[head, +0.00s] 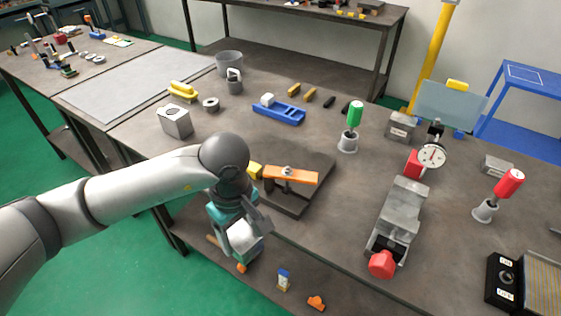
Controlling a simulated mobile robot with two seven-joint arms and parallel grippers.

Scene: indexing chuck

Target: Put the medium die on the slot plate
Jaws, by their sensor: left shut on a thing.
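My left gripper (247,238) is at the near edge of the workbench, pointing down. It is shut on a pale grey-white block (243,243), partly hidden by the fingers; I cannot tell for sure that this is the medium die. A dark flat plate (318,168) with an orange bar (292,175) across it lies on the bench, just beyond and right of the gripper. It may be the slot plate, but I cannot tell. My right gripper is not in view.
A grey block with a hole (175,121) and a grey ring (210,104) stand at the back left. A blue tray (279,113) is behind the plate. A grey vise (401,215) with a red knob and a green-handled tool (354,120) stand to the right.

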